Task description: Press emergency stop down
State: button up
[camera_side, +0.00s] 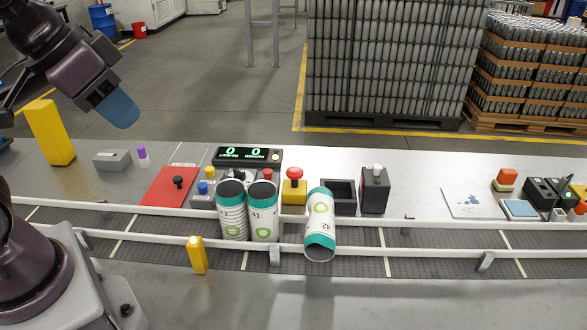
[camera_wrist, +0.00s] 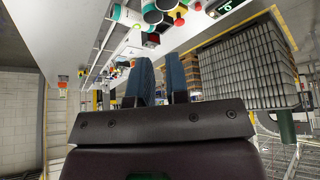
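The emergency stop (camera_side: 294,174) is a red mushroom button on a yellow box (camera_side: 294,195), standing on the table just behind the conveyor, near the middle of the side view. A red knob (camera_wrist: 180,19) near the top of the wrist view looks like it. Its pressed state cannot be told. My gripper (camera_side: 122,112) has blue fingers and is in the air at the upper left, well apart from the button. In the wrist view the fingers (camera_wrist: 162,82) stand apart with a narrow empty gap.
Two upright cans (camera_side: 232,212) (camera_side: 264,215) and one tilted can (camera_side: 320,228) are on the conveyor in front of the button. A counter display (camera_side: 247,157) is behind left; a black bin (camera_side: 338,198) and black box (camera_side: 375,192) are right. A yellow post (camera_side: 49,133) stands near my gripper.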

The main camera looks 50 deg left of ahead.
jog(key=shift+w+f+g, duration=0.15)
jog(key=shift+f+g, duration=0.15)
jog(key=shift+f, duration=0.15)
grip_shut()
jog(key=n+g, duration=0.3)
jog(key=n, duration=2.2)
send_over(294, 171)
jog(key=s, duration=0.3)
notch_tip(294, 171, down, 12)
jog(key=shift+w+a+r+n, duration=0.1)
jog(key=shift+w+n, duration=0.1)
jog(key=shift+n, duration=0.8)
jog(key=f, duration=0.4)
jog(key=w+f, duration=0.1)
jog(key=f, duration=0.4)
jog(key=w+f, duration=0.1)
jog(key=f, duration=0.3)
jog(key=shift+w+f, duration=0.1)
jog(key=shift+f, duration=0.3)
